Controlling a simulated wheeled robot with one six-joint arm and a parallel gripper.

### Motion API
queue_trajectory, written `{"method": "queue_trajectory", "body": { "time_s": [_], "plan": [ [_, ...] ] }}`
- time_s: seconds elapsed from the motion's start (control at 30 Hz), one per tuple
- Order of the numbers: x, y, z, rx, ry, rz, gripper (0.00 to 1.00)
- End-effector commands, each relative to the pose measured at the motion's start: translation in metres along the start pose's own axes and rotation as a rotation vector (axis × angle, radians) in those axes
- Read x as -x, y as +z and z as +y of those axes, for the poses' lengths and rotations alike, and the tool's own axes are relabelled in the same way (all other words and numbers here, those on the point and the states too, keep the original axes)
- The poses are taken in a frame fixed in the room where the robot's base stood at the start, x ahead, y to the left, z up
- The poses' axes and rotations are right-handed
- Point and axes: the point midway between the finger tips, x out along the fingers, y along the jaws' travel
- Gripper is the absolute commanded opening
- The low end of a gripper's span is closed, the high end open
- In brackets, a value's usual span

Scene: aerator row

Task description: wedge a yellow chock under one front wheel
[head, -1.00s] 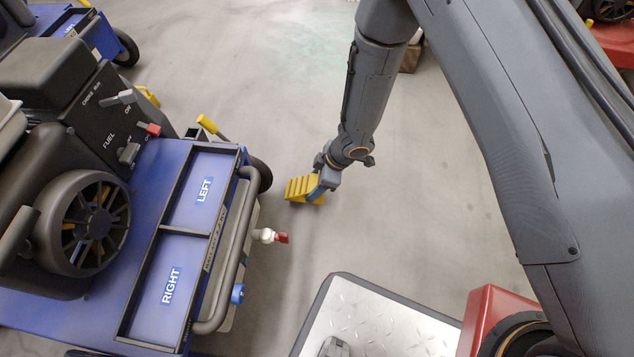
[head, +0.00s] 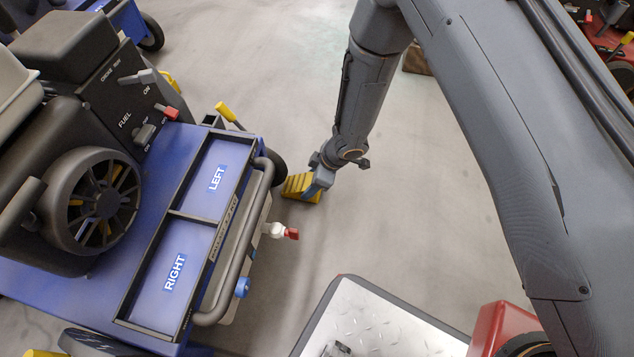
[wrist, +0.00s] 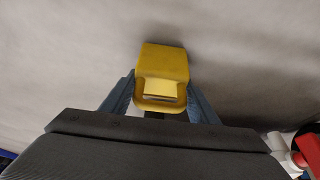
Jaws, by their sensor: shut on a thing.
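The yellow chock (head: 299,187) has a ribbed slope and is low by the floor, just right of the blue machine's dark front wheel (head: 279,166) on the LEFT side. In the head view the chock's left end looks close to that wheel; I cannot tell if they touch. My gripper (head: 314,187) is shut on the chock. In the wrist view the chock (wrist: 162,68) sits between the two blue-grey fingers of my gripper (wrist: 160,97). The blue machine (head: 195,150) carries LEFT and RIGHT trays. Its other front wheel (head: 110,343) shows partly at the bottom.
A white and red valve (head: 282,231) sticks out from the machine's front near the chock. My arm spans the right side. A metal-topped platform (head: 375,325) is at the bottom. Another blue machine (head: 120,20) stands at upper left, red machines at right. The floor between is clear.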

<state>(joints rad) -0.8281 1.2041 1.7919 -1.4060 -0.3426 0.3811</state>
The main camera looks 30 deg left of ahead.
Motion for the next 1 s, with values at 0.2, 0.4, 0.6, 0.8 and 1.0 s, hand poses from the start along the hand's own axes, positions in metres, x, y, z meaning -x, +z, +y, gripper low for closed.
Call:
{"method": "queue_trajectory", "body": {
  "time_s": [0.2,0.4,0.6,0.8,1.0],
  "plan": [
    [-0.005,-0.014,0.0,0.002,0.001,0.001,0.14],
    [-0.01,-0.024,0.0,0.002,0.0,0.0,0.14],
    [-0.012,-0.029,0.001,0.0,0.001,0.002,0.14],
    [-0.012,-0.032,0.001,0.002,0.001,0.004,0.14],
    [-0.012,-0.033,0.0,0.003,0.0,0.005,0.68]
  ]
}}
